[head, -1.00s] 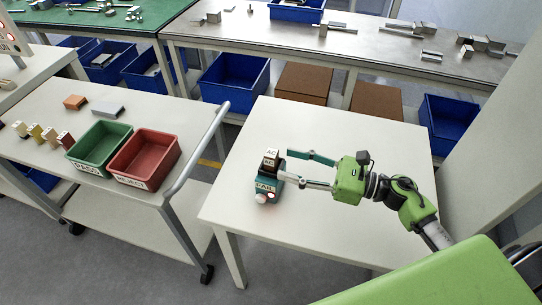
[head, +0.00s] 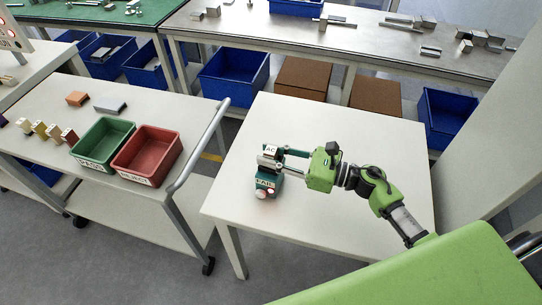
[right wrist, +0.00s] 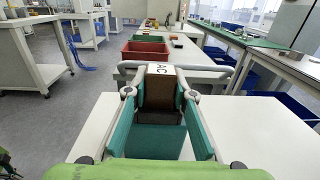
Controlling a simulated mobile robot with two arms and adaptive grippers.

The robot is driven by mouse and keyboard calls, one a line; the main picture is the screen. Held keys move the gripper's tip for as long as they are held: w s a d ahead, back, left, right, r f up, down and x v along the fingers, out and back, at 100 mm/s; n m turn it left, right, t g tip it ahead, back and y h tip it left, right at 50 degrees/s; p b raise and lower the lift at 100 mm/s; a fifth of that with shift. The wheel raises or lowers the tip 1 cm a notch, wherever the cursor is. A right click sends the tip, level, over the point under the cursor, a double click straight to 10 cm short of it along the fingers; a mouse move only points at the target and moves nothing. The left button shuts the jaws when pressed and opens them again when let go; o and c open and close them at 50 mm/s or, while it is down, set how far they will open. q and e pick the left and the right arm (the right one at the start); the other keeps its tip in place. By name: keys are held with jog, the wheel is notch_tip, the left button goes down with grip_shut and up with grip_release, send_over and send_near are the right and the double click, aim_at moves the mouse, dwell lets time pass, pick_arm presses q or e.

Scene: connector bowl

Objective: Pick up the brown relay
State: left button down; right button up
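The brown relay (right wrist: 160,92), with a white top marked AC, stands upright at the teal tester (head: 267,183) on the near white table. In the head view the relay's AC top (head: 270,150) shows above the tester, which bears a FAIL sign and a red light. My right gripper (head: 277,158) reaches in from the right, level, one finger on each side of the relay. In the right wrist view its teal fingers (right wrist: 160,100) flank the relay closely and look closed on it. The relay's lower end is hidden. My left gripper is not in view.
A cart at left carries a green PASS bin (head: 103,142), a red REJECT bin (head: 146,155) and several small coloured relays. Its grey handle (head: 200,148) rises near the table's left edge. The table's right part is clear.

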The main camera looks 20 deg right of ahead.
jog(key=shift+r, duration=0.15)
grip_shut()
jog(key=shift+r+b, duration=0.35)
jog(key=shift+r, duration=0.25)
jog(key=s+a+r+b, duration=0.1)
jog(key=s+a+r, duration=0.4)
jog(key=s+r, duration=0.6)
jog(key=shift+s+r, duration=0.25)
jog(key=shift+s, duration=0.85)
